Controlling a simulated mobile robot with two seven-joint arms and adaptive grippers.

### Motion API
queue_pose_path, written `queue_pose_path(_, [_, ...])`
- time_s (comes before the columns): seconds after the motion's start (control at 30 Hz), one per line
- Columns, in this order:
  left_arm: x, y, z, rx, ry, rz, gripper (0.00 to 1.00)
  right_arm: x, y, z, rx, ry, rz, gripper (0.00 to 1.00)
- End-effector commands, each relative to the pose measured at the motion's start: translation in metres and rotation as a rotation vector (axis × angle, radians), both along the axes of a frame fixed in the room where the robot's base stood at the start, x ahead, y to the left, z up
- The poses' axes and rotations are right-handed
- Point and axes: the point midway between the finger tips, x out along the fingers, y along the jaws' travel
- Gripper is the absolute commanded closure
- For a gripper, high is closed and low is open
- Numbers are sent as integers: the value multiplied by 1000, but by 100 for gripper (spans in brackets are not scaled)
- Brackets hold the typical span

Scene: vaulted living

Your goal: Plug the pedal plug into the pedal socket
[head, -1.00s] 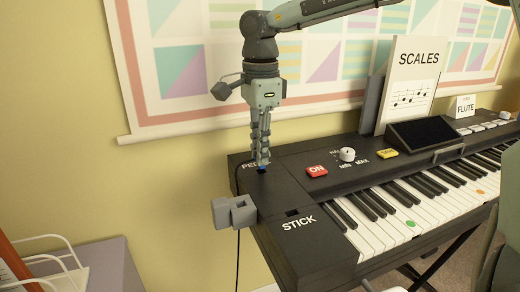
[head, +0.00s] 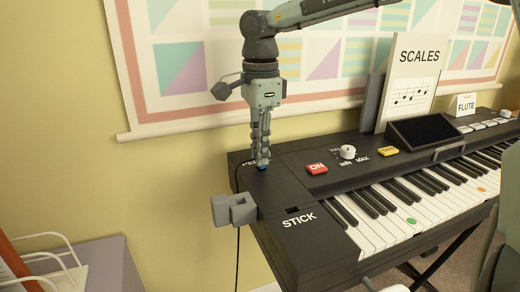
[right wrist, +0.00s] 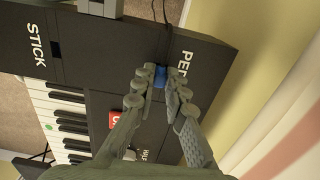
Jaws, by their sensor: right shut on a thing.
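The black keyboard (head: 310,255) stands on the right, with a label that reads "PE..." at its back left corner. My right gripper (head: 262,164) comes down from above onto that corner. It is shut on the blue pedal plug (head: 262,169), which is upright and low at the keyboard's top surface. In the right wrist view, the plug (right wrist: 160,76) sits between the two fingertips (right wrist: 160,82), beside the "PE..." label. The pedal socket is hidden under the plug and fingers; I cannot tell how deep the plug sits. My left gripper is not in view.
A grey bracket (head: 233,210) sits at the keyboard's left edge, with a dark cable (head: 238,262) hanging below. The ON button (head: 317,168), a white knob (head: 347,152) and a slot near STICK (head: 292,210) are close by. A SCALES card (head: 411,80) stands behind.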

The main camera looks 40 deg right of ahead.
Motion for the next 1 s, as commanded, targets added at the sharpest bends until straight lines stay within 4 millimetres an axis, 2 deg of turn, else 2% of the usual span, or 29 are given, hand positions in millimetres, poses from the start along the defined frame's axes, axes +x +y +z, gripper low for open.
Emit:
queue_pose_path(0.47, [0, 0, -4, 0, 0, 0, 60, 0, 0, -3, 0, -1, 0, 100])
queue_pose_path(0.5, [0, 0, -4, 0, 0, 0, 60, 0, 0, -3, 0, 0, 0, 86])
queue_pose_path(0.67, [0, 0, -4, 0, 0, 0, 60, 0, 0, -3, 0, 0, 0, 66])
queue_pose_path(1.0, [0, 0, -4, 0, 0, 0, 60, 0, 0, -1, 0, -1, 0, 64])
